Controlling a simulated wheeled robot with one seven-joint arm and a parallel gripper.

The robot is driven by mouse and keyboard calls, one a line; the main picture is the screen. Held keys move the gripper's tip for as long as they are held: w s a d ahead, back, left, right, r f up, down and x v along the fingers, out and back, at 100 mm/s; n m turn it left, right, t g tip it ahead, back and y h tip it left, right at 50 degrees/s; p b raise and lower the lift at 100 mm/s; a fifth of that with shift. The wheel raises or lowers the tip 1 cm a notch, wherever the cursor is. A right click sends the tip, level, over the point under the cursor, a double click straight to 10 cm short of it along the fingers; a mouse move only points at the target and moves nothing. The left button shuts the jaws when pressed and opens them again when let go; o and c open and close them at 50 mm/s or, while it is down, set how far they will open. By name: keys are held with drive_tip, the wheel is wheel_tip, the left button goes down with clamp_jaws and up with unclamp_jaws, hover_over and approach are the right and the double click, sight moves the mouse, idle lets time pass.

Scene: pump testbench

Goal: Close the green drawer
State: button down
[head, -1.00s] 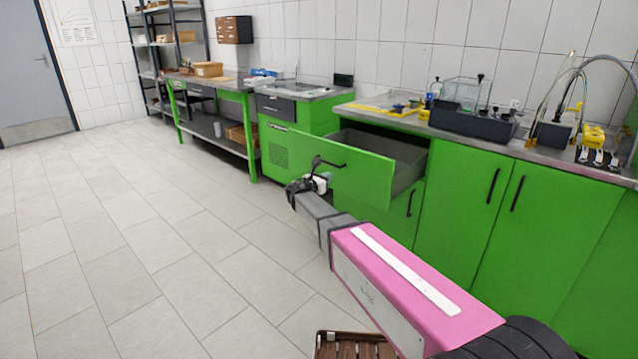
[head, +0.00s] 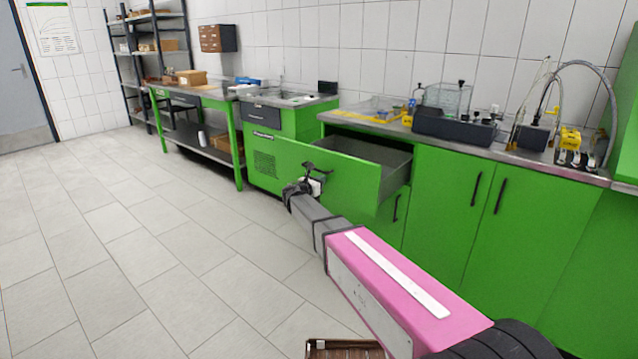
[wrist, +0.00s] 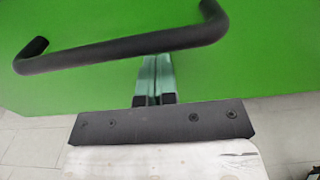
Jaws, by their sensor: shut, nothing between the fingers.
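The green drawer (head: 352,178) stands pulled out of the bench, its grey inside (head: 385,150) open at the top. My gripper (head: 309,172) is in front of the drawer's green front, close to its black bar handle. In the wrist view my gripper (wrist: 154,75) is shut, its two fingers together with nothing between them. The fingertips reach up to the black handle (wrist: 130,46) and seem to be just below or behind it. Whether they touch the drawer front (wrist: 270,45) I cannot tell.
Green cupboard doors (head: 495,225) stand right of the drawer under a worktop with a black tray (head: 452,127) and pump parts. A workbench (head: 195,95) stands at the left. A brown slatted crate (head: 345,348) is at the bottom. The tiled floor (head: 130,240) at left is clear.

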drive_tip(key=x, duration=3.2)
drive_tip(key=shift+w+d, duration=0.15)
drive_tip(key=shift+w, duration=0.1)
drive_tip(key=shift+x, duration=0.95)
